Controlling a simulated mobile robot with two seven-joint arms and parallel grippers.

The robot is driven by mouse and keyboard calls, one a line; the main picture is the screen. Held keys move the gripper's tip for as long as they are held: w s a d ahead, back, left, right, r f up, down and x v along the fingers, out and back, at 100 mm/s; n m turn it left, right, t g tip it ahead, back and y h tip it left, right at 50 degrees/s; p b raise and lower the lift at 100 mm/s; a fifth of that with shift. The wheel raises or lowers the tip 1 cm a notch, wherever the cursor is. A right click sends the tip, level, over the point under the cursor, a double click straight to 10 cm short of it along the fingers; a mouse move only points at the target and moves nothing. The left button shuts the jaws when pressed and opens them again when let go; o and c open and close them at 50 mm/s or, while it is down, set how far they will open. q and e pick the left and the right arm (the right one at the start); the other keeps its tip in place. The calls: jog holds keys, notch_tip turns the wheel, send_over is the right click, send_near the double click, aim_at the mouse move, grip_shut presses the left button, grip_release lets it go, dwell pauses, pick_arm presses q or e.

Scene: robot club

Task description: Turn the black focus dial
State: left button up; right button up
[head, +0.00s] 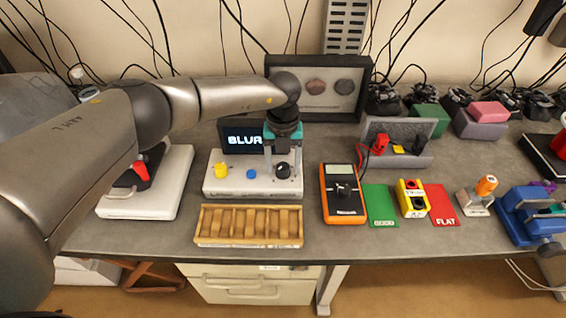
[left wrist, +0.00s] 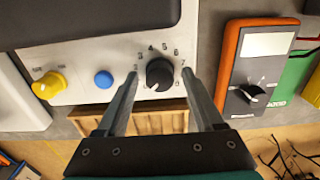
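The black focus dial (head: 283,170) sits at the right end of a pale control box (head: 235,187). A scale of numbers rings it in the left wrist view (left wrist: 160,75). The box's dark screen (head: 242,139) reads "BLUR". My left gripper (head: 283,152) points down over the dial and is open. In the left wrist view its two fingers (left wrist: 160,80) stand apart, one to each side of the dial, with gaps visible. Whether the fingertips are level with the dial or above it, I cannot tell. My right gripper is not in view.
A yellow knob (head: 221,170) and a blue button (head: 251,174) are left of the dial. A wooden slotted tray (head: 248,241) lies in front of the box. An orange meter (head: 343,212) stands to the right. A dark framed panel (head: 345,101) stands behind.

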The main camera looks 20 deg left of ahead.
pick_arm(q)
grip_shut()
dwell(0.3)
jog(key=shift+m, duration=0.3)
jog(key=m+b, duration=0.2)
jog(key=m, duration=0.3)
jog(key=m+b, duration=0.3)
jog(key=m, duration=0.3)
dwell(0.3)
dwell(0.5)
jog(key=shift+o, duration=0.8)
grip_release()
